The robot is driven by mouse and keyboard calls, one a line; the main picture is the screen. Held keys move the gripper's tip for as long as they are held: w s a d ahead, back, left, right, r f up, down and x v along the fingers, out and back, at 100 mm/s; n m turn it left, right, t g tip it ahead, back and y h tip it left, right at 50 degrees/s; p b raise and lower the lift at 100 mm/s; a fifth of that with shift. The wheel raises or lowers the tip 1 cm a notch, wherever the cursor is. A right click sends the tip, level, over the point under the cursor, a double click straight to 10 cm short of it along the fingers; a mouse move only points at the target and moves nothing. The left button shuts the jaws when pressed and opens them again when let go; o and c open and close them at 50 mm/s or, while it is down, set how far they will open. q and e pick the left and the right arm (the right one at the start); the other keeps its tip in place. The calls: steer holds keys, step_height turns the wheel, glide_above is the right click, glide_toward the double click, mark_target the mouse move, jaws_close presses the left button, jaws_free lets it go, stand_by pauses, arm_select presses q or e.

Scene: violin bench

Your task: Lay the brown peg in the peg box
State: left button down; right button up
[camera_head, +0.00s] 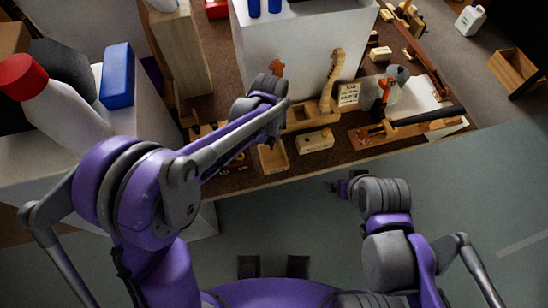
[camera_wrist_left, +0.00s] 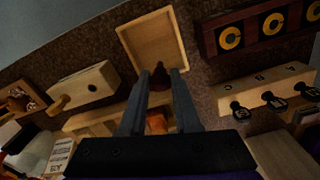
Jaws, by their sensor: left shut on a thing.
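The brown peg (camera_wrist_left: 159,76) shows dark between my left gripper's fingertips (camera_wrist_left: 160,78) in the left wrist view. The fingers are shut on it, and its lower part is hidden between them. The peg box, a shallow open light-wood tray (camera_wrist_left: 148,38), lies just beyond the fingertips, and the peg overlaps its near edge in the picture. I cannot tell the peg's height above it. The tray also shows in the head view (camera_head: 273,160), near the bench's front edge. My right gripper (camera_head: 345,186) hangs off the bench front.
A rack with several black pegs (camera_wrist_left: 265,92) and a dark board with yellow rings (camera_wrist_left: 264,29) lie right. A violin neck (camera_head: 334,75) stands behind, beside a white box (camera_head: 290,45).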

arm_select(q)
steer(key=shift+f+b, duration=0.7)
steer(key=shift+f, duration=0.35)
stand_by(0.4)
steer(key=c, duration=0.6)
jaws_free()
steer(key=shift+o, duration=0.2)
step_height(320, 180, up, 11)
steer(key=shift+f+p, duration=0.1)
steer(key=shift+p, duration=0.25)
